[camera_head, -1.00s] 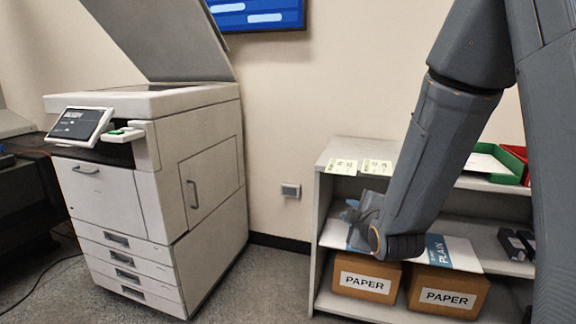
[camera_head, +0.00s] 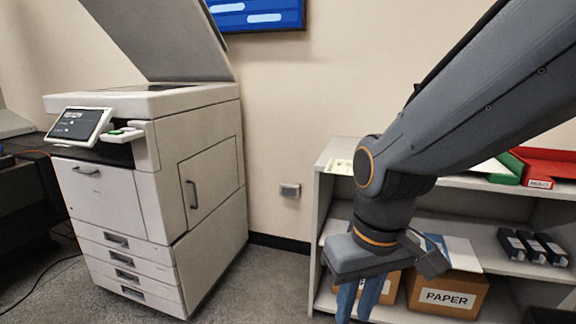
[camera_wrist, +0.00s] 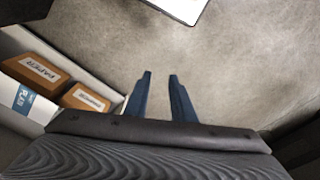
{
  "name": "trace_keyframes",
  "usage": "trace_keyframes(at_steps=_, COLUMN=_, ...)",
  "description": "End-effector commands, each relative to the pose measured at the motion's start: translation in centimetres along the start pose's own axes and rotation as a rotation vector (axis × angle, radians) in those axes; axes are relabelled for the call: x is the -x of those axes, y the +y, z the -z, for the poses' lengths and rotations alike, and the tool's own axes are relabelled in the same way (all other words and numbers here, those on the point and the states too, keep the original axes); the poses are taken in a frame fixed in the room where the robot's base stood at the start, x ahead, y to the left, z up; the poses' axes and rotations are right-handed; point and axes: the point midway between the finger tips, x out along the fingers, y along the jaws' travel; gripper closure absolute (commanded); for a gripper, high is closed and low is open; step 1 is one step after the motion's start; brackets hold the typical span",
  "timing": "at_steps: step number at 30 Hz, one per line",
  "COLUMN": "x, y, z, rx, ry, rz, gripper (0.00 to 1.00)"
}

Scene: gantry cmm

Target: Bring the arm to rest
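My gripper (camera_head: 358,300) hangs in front of the left part of the shelf unit in the head view, with its blue fingers pointing down. In the wrist view my gripper (camera_wrist: 160,78) shows two blue fingers with a clear gap between them. Only grey carpet shows in the gap, and nothing is held. My arm reaches in from the upper right and bends down at the wrist, in front of the shelf.
The shelf unit (camera_head: 320,200) holds paper boxes (camera_head: 447,294), a red tray (camera_head: 545,165) and several dark cartridges (camera_head: 532,246). A copier (camera_head: 110,195) with its lid raised stands at the left. Carpet (camera_head: 270,285) between them is clear.

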Motion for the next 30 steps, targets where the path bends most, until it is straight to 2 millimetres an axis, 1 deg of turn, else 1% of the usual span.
trace_keyframes(at_steps=1, x=0.4, y=-0.4, z=-1.0, rx=-0.021, ry=-0.026, rz=0.005, gripper=0.78)
trace_keyframes(at_steps=3, x=0.9, y=-1.4, z=-2.3, rx=-0.055, ry=-0.069, rz=0.010, gripper=0.78)
trace_keyframes(at_steps=14, x=3.8, y=0.5, z=-2.3, rx=-0.122, ry=-0.073, rz=-0.007, gripper=0.78)
trace_keyframes(at_steps=15, x=4.2, y=0.8, z=-2.3, rx=-0.131, ry=-0.073, rz=-0.009, gripper=0.78)
trace_keyframes(at_steps=16, x=4.6, y=1.5, z=-2.4, rx=-0.139, ry=-0.075, rz=-0.011, gripper=0.78)
trace_keyframes(at_steps=24, x=8.2, y=4.4, z=-3.1, rx=-0.224, ry=-0.077, rz=-0.032, gripper=0.78)
trace_keyframes(at_steps=30, x=10.3, y=6.4, z=-3.9, rx=-0.282, ry=-0.078, rz=-0.044, gripper=0.78)
